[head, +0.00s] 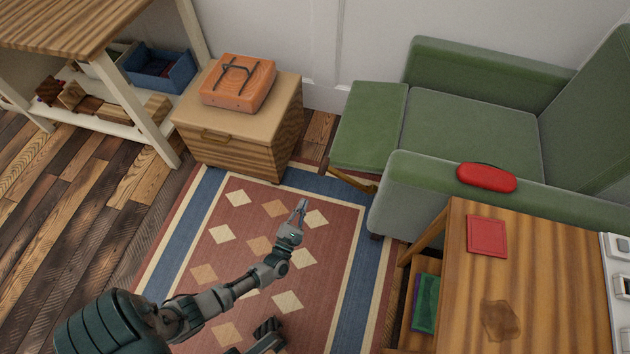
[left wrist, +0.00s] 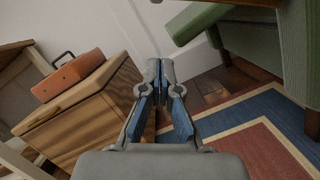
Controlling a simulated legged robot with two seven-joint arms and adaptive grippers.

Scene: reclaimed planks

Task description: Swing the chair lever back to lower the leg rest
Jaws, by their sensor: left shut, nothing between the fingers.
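The green armchair (head: 470,125) stands at the right, with its leg rest (head: 370,125) raised out in front of the seat. A thin wooden bar (head: 357,182) shows below the leg rest, near the chair's front; I cannot tell whether it is the lever. My left gripper (head: 303,206) is shut and empty over the rug, in front of the leg rest and apart from the chair. In the left wrist view its fingers (left wrist: 160,78) are together, and part of the green chair (left wrist: 250,45) shows at upper right. My right gripper is not clearly in view.
A wooden cabinet (head: 240,140) with an orange case (head: 238,84) stands left of the leg rest. A wooden table (head: 540,270) with a red book (head: 487,237) stands at lower right. A red case (head: 487,178) lies on the near armrest. The patterned rug (head: 325,255) is mostly clear.

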